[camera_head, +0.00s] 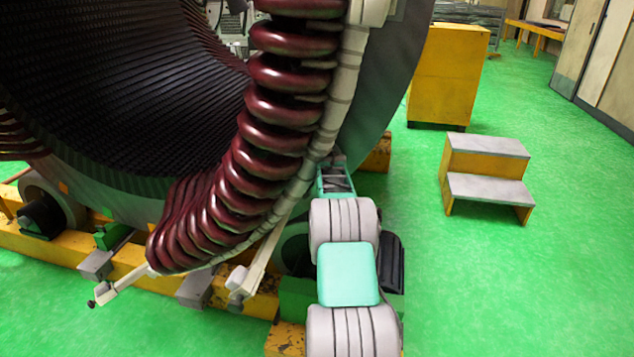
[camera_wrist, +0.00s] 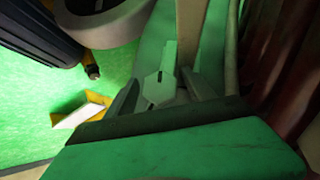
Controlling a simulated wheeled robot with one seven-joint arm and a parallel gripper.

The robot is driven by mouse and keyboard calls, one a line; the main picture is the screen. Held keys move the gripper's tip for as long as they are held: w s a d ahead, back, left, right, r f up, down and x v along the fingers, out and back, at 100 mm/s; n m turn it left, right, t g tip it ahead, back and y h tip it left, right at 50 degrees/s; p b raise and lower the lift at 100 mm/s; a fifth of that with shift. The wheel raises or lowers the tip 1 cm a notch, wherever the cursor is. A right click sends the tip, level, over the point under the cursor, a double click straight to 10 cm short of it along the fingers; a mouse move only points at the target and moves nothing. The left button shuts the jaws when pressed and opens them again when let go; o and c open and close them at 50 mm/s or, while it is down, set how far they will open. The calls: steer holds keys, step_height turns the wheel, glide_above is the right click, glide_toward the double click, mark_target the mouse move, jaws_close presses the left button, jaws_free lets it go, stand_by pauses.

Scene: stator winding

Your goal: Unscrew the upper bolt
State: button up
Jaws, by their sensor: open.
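The large stator shows in the head view with dark red coils (camera_head: 265,140) along a pale support ring (camera_head: 325,130). My gripper (camera_head: 330,162) is close to the ring's right side, at the end of my white and mint arm. In the wrist view my gripper (camera_wrist: 163,90) is open, with its two dark fingers apart. A pale green piece with a hexagon-like end (camera_wrist: 160,88) shows between the fingers; I cannot tell if it is the upper bolt or whether anything touches it. No upper bolt can be clearly made out in the head view.
Pale brackets (camera_head: 125,285) stick out below the coils, one with a dark knob. A yellow frame (camera_head: 140,262) with rollers carries the stator. Yellow steps (camera_head: 487,175) and a yellow cabinet (camera_head: 447,75) stand to the right. Green floor (camera_head: 530,290) is clear at the lower right.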

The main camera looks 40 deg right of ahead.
steer(key=v, duration=0.7)
steer(key=shift+s+a+r, duration=0.15)
steer(key=shift+s+r, duration=0.1)
steer(key=w+d+f+m+t+h+p, duration=0.1)
steer(key=p, duration=0.3)
steer(key=w+d+f+m+t+h+p, duration=0.1)
steer(key=w+f+m+p, duration=0.1)
steer(key=p, duration=0.3)
steer(key=w+d+f+m+t+h+p, duration=0.1)
steer(key=w+f+m+t+p, duration=0.1)
steer(key=p, duration=0.3)
steer(key=shift+r, duration=0.1)
